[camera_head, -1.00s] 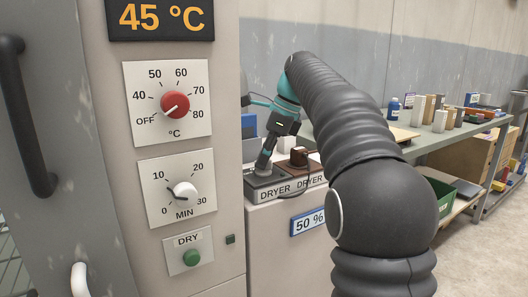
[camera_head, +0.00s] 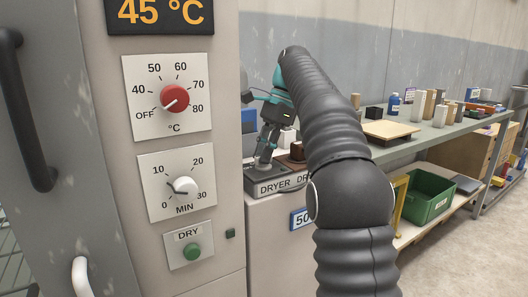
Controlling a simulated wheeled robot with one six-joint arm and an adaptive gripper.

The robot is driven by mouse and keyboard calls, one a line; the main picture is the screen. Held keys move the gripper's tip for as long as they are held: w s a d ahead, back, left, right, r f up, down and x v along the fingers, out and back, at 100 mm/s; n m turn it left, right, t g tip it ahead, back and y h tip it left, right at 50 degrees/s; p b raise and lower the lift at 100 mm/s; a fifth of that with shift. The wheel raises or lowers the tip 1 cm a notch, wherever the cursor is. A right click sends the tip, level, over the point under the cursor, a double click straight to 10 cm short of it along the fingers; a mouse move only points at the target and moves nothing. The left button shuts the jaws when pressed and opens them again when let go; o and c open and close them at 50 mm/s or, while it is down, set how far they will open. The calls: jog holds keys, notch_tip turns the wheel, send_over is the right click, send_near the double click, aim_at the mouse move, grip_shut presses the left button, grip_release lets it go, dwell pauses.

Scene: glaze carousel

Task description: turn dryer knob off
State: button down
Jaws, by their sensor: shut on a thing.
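A brown piece (camera_head: 297,152) stands just right of the gripper, on or by a second base that my arm partly covers. On the near cabinet, a red temperature knob (camera_head: 174,98) has its white mark towards OFF. A white minutes knob (camera_head: 185,188) and a green DRY button (camera_head: 192,252) sit below it.
An orange display (camera_head: 160,14) reads 45 °C. The cabinet's wall stands close left of my gripper. At right, a long bench (camera_head: 445,135) carries bottles and small blocks, with a green crate (camera_head: 428,196) on its lower shelf.

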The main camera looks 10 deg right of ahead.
jog(key=shift+f, duration=0.1)
dwell(0.3)
jog(key=c, duration=1.1)
grip_release()
